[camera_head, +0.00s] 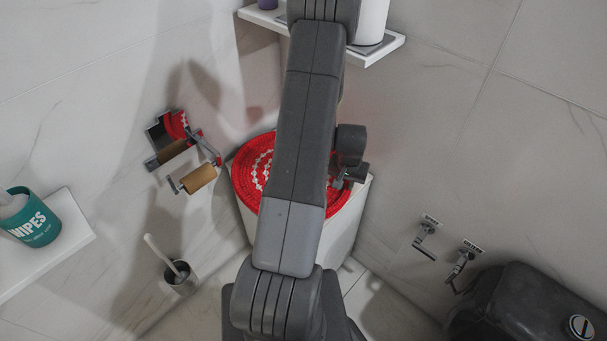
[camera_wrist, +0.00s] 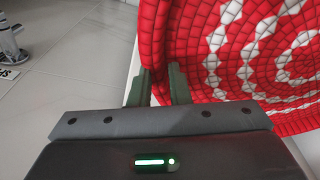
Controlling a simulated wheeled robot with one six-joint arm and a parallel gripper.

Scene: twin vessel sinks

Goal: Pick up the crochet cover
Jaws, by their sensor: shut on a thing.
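The crochet cover is a round red mat with white spiral rings (camera_head: 254,165), lying on top of a white bin-like stand in the corner in the head view. My arm hides its middle. In the wrist view the cover (camera_wrist: 230,60) fills the upper right, its edge between my gripper's two fingers. My gripper (camera_wrist: 158,82) is shut on that edge. In the head view my gripper (camera_head: 343,180) is at the cover's right side, partly hidden by my wrist.
The white stand (camera_head: 343,236) is under the cover. A shelf (camera_head: 385,45) is above it. A paper roll holder (camera_head: 197,178) and a toilet brush (camera_head: 178,272) are to the left. A wipes tub (camera_head: 32,218) stands on a left shelf. Wall valves (camera_head: 426,235) and a dark tank (camera_head: 515,305) are at right.

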